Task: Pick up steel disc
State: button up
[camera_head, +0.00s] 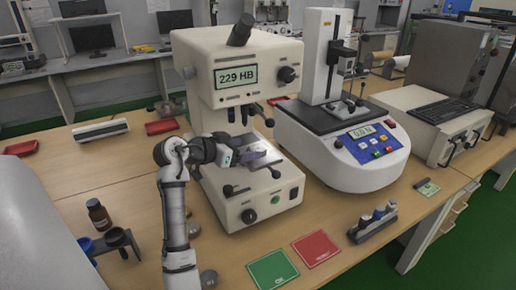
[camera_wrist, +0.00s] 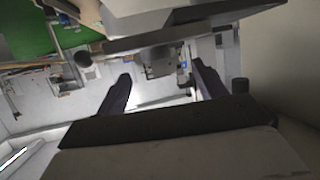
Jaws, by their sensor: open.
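My gripper (camera_head: 254,157) reaches in from the left under the head of the white hardness tester (camera_head: 232,200), whose screen reads 229 HB. In the wrist view, the two dark fingers of my gripper (camera_wrist: 164,84) stand apart with a gap between them. A bright metallic plate (camera_head: 264,163) lies on the tester's stage, close beside the fingers. I cannot make out a steel disc on it for certain; the gripper and arm cover part of the stage.
A second testing machine (camera_head: 345,155) stands right of the tester. In front lie a green card (camera_head: 273,270), a red card (camera_head: 315,249) and a dark rack (camera_head: 373,224). A brown bottle (camera_head: 98,214) and dark cups (camera_head: 118,238) stand left. The tester's head hangs close above my gripper.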

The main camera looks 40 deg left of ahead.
aim_at(259, 147)
jog(key=p+x, duration=0.1)
jog(key=x, duration=0.3)
jog(key=shift+w+d+f+p, duration=0.1)
jog(key=shift+w+f+p, duration=0.1)
jog(key=shift+p, duration=0.2)
jog(key=c, duration=1.2)
jog(key=shift+r, duration=0.1)
jog(key=shift+c, duration=0.7)
